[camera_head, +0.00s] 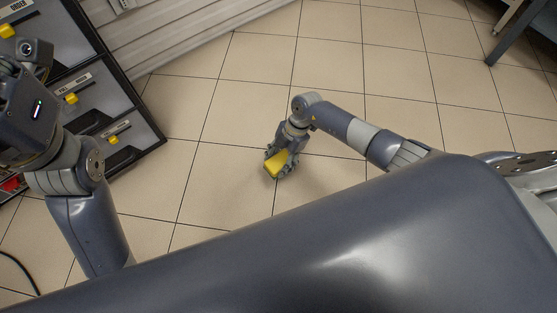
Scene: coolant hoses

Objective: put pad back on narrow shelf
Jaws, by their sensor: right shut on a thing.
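My right gripper (275,170) is shut on a small yellow pad (275,165). It holds the pad over the tiled floor near the middle of the head view. The fingers cover the sides of the pad. My left arm is at the left edge of the head view, in front of the dark cabinet. Its wrist shows, but I do not see its fingers. I cannot make out a narrow shelf in this view.
A dark cabinet (95,100) with labelled grey panels and yellow knobs stands at the left. A ribbed grey panel (190,35) runs along the top left. A table leg (512,32) is at the top right. The tiled floor (330,65) between is clear.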

